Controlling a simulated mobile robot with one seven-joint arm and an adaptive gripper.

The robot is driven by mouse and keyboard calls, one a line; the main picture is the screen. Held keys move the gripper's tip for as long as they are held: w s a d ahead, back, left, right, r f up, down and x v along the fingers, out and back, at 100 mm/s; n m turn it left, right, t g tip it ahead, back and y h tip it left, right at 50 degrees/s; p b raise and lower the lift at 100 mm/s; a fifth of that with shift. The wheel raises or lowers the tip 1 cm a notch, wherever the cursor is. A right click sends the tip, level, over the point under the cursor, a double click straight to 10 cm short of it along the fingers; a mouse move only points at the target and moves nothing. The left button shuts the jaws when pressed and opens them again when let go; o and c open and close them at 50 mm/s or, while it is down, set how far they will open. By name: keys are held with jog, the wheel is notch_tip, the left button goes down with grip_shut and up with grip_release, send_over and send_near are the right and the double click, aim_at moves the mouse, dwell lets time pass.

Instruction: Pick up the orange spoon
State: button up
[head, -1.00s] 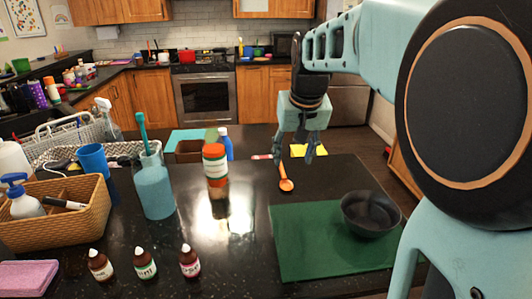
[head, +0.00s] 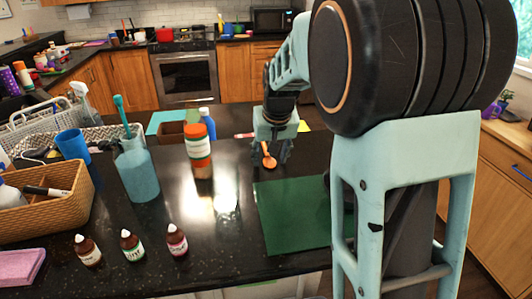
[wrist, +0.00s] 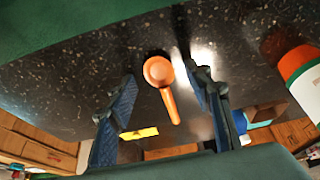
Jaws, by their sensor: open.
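The orange spoon (head: 268,157) lies on the black countertop, just beyond the green mat (head: 290,216). My gripper (head: 272,154) is over it in the head view, pointing down. In the wrist view the whole spoon (wrist: 160,84) shows between my two open fingers (wrist: 162,98), its round bowl toward the top and its handle toward the bottom. The fingers stand apart on either side and hold nothing. The exact height of the fingertips above the counter is hard to tell.
An orange-and-white bottle (head: 199,150) and a blue bottle (head: 207,122) stand left of the spoon. A teal bottle (head: 138,172), a wicker basket (head: 55,215) and several small brown bottles (head: 132,246) are further left. A yellow item (wrist: 139,133) lies near the spoon.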

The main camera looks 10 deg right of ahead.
jog(key=shift+c, duration=0.2)
jog(key=c, duration=1)
